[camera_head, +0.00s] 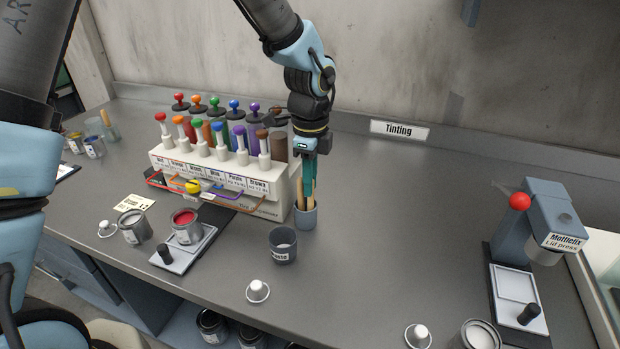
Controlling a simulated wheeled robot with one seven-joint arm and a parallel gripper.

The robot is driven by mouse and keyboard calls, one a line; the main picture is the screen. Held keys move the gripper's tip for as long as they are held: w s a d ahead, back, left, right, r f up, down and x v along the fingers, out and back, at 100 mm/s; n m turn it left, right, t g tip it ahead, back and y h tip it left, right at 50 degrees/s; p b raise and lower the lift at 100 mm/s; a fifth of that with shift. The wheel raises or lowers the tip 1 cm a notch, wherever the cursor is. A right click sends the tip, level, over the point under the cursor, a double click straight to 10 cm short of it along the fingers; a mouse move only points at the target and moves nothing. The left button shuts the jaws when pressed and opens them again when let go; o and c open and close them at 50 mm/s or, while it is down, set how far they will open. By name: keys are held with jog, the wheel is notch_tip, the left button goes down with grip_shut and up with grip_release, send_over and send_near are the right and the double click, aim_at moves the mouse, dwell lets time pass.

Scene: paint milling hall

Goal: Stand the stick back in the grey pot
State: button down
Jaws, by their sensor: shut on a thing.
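The grey pot (305,217) stands on the bench by the right end of the tint dispenser. Thin wooden sticks (300,194) show upright at its mouth. My gripper (310,190) points straight down above the pot, its teal fingers shut on a stick. The fingers hide most of the held stick. Its lower end seems to be at or inside the pot's mouth, but I cannot tell how deep, nor which visible piece of wood is the held one.
The tint dispenser (277,205) with coloured knobs stands close left of my gripper. A dark waste cup (283,251) stands just in front of the pot. A red paint can (186,227) sits on a scale at left. A lid press (550,225) stands right; bench between is clear.

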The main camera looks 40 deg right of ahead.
jog(key=shift+f, duration=0.1)
jog(key=shift+f, duration=0.1)
jog(key=c, duration=0.8)
grip_release()
jog(key=shift+c, duration=0.2)
notch_tip(320, 180, up, 12)
jog(key=b, duration=0.2)
jog(key=shift+r, duration=0.2)
